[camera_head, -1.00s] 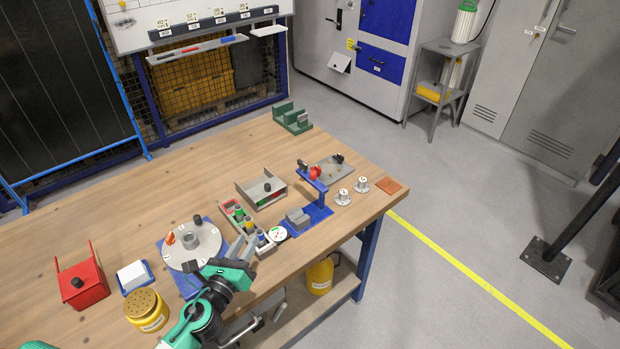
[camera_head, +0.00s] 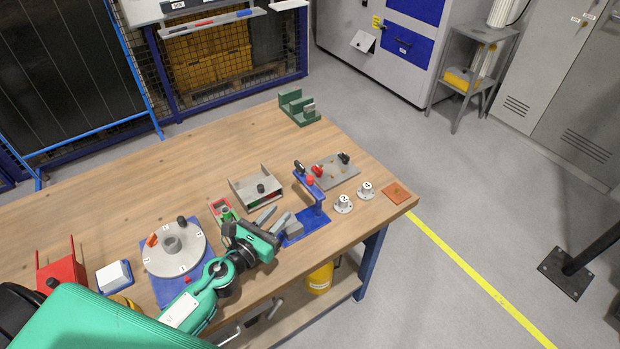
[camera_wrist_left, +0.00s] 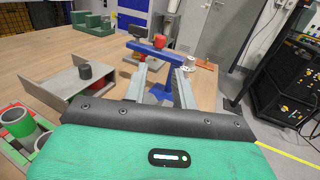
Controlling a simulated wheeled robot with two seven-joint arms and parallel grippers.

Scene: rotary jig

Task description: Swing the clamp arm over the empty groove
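A blue stand (camera_head: 318,220) near the bench's front right carries a raised blue arm (camera_head: 312,188) with a red knob and a black knob. In the left wrist view the blue arm (camera_wrist_left: 150,49) lies crosswise beyond the fingertips. My left gripper (camera_head: 278,218) is open and empty, just left of the stand, apart from the arm. In the wrist view its two fingers (camera_wrist_left: 160,72) are spread, with the blue stand between them. My right gripper is not in view.
A round grey disc (camera_head: 160,262) on a blue base stands left. A grey tray (camera_head: 240,190) is behind the gripper, with a bin of coloured cylinders (camera_head: 219,208) beside it. A grey plate (camera_head: 342,174) and white flanged parts (camera_head: 343,204) are right of the stand.

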